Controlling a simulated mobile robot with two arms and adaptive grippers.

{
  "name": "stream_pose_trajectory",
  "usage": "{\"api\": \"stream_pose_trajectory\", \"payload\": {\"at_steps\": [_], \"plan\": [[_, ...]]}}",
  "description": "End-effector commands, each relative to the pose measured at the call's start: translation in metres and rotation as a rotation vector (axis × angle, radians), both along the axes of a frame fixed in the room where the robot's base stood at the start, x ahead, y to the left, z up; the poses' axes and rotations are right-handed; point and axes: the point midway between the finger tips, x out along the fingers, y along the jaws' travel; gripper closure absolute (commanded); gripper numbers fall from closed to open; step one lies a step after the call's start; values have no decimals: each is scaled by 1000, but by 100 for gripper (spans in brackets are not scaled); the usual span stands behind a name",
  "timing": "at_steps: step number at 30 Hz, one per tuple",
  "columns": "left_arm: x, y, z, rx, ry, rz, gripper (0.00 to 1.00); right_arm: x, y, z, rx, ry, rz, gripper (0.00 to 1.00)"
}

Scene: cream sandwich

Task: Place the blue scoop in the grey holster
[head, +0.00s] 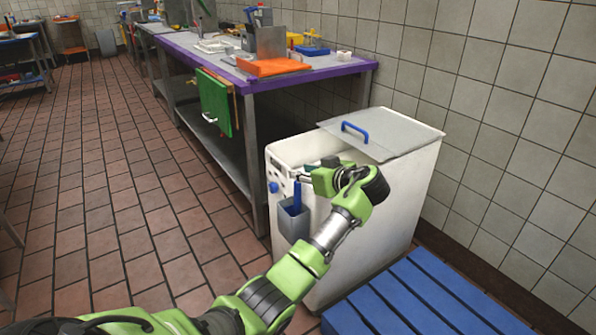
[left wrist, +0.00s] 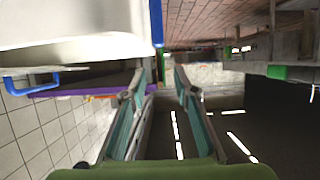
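The blue scoop (head: 297,192) shows as an upright blue handle at the mouth of the grey holster (head: 291,224). Its lower part is hidden inside the holster, which is fixed to the front of the white bin (head: 350,250). My left gripper (head: 306,172) is at the bin's front upper edge, just above the scoop handle and apparently clear of it. In the left wrist view, the left gripper's two fingers (left wrist: 160,78) are apart with nothing between them. A narrow blue strip beside the bin there may be the scoop. My right gripper is not in view.
A purple-edged table (head: 330,72) stands behind. A blue slatted pallet (head: 430,300) lies at the right. Tiled floor at left is clear.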

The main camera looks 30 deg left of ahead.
Motion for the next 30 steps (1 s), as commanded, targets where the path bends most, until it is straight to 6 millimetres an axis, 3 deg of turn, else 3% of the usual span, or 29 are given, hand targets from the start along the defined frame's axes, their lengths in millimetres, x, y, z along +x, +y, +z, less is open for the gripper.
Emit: {"api": "stream_pose_trajectory", "payload": {"at_steps": [3,9,14,17,20,23,27,30], "plan": [[-11,-27,13,-2,-2,-2,73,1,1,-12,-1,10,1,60],[-25,-60,27,-2,-2,0,73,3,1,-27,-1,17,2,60],[-31,-74,33,0,0,1,73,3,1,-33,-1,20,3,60],[-35,-77,24,-7,23,-12,73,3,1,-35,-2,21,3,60],[-46,-80,-17,-36,113,-74,73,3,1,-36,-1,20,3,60],[-72,-86,-85,-92,264,-197,73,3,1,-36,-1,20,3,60],[-133,-105,-185,-190,493,-432,73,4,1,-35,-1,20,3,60],[-188,-123,-240,-256,626,-607,73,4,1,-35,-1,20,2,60]]}}
